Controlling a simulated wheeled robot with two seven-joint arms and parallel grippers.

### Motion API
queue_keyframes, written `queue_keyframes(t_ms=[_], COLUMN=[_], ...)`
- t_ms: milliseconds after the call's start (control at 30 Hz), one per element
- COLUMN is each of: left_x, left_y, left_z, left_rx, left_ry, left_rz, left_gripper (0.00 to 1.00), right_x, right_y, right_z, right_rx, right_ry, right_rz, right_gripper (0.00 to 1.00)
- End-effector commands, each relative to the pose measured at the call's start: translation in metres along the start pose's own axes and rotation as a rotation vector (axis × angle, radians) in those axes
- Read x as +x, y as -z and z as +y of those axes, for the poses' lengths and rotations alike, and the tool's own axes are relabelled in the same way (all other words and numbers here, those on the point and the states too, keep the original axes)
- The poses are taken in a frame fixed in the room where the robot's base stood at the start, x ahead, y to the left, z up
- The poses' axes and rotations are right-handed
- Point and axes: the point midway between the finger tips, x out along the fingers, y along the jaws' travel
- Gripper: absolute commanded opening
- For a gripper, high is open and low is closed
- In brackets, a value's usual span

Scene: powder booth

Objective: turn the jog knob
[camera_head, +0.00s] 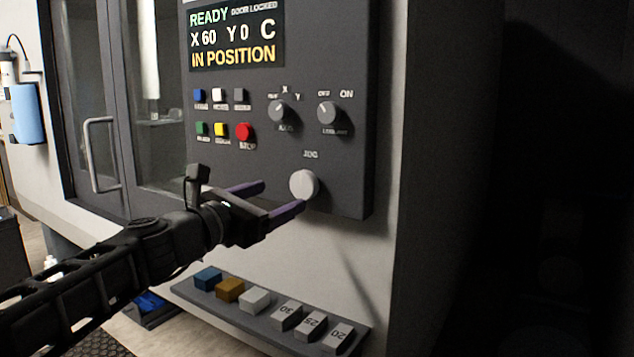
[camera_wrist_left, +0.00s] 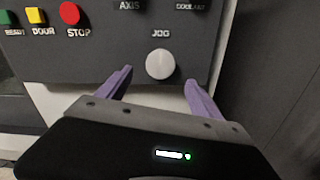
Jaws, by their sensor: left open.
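The jog knob (camera_head: 304,184) is a round, light grey knob low on the dark control panel, under the label JOG. My left gripper (camera_head: 277,199) is open, with two purple fingers pointing at the panel, in front of and a little left of the knob in the head view. In the left wrist view the knob (camera_wrist_left: 160,64) shows between the two fingertips (camera_wrist_left: 160,78), slightly beyond them. The fingers look apart from the knob and hold nothing. My right gripper is not in view.
The display (camera_head: 236,36) reads READY, X 60, Y 0, C and IN POSITION. Coloured buttons, including a red STOP (camera_head: 244,132), and two selector knobs (camera_head: 327,113) sit above the jog knob. A shelf (camera_head: 352,349) with several blocks lies below. A door handle (camera_head: 100,155) is at left.

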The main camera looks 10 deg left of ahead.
Motion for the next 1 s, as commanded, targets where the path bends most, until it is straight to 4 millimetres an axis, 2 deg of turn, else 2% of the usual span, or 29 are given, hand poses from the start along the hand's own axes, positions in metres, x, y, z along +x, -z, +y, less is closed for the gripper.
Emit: queue_keyframes(t_ms=[367, 533, 1000], left_x=[0.0, 0.006, 0.07], left_y=[0.0, 0.0, -0.001], left_z=[0.0, -0.001, -0.001], left_rx=[-0.006, -0.005, -0.006], left_ry=[0.001, 0.003, 0.004], left_rz=[0.0, 0.0, 0.0], left_gripper=[0.75, 0.75, 0.75], right_x=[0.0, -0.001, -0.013], right_y=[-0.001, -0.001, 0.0], right_z=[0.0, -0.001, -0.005], right_rx=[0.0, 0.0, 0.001], right_ry=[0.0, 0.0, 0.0], right_rz=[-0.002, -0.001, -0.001], right_gripper=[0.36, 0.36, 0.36])
